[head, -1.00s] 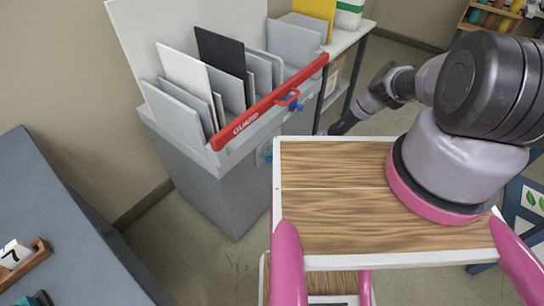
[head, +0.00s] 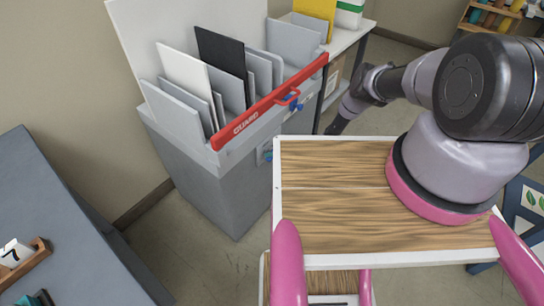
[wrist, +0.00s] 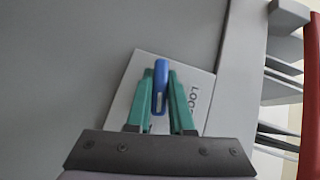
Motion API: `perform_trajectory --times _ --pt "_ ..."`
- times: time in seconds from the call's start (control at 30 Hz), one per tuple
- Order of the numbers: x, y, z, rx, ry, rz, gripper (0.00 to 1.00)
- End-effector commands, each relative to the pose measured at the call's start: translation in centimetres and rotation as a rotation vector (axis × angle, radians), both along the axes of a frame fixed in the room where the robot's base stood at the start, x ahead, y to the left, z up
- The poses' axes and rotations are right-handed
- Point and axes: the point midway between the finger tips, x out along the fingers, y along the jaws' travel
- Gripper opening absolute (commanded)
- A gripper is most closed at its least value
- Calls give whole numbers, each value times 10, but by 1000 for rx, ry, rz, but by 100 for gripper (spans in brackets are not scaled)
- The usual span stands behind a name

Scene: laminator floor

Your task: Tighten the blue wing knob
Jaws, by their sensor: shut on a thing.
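The blue wing knob (wrist: 160,78) sits on a pale plate (wrist: 201,82) on the grey machine face in the wrist view. Its wing stands upright in that picture. My gripper (wrist: 161,92) has green fingers, one on each side of the wing, and is shut on it. The plate carries dark letters reading "LOO"; the rest is hidden by a finger. In the head view two blue parts show on the grey machine (head: 205,190), one below the red guard (head: 268,157) and one near its handle (head: 298,106). My gripper is not visible there.
A red guard bar (head: 245,121) with a handle runs along the machine's top edge, before several upright sheets (head: 221,60). My wood-topped tray blocks part of the view. A grey table (head: 60,225) stands at left, a shelf (head: 345,50) behind the machine.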

Motion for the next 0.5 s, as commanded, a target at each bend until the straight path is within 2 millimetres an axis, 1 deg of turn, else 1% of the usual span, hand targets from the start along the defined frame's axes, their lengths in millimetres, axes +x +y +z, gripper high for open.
perform_trajectory --times 0.27,0.3,0.37,0.5 --pt "2 -2 -1 -3 -3 -3 0" --pt "2 -2 -1 -3 -3 -3 28" --pt "3 -2 -1 -3 -3 -4 50" --pt "2 -1 0 -1 -3 -4 50"
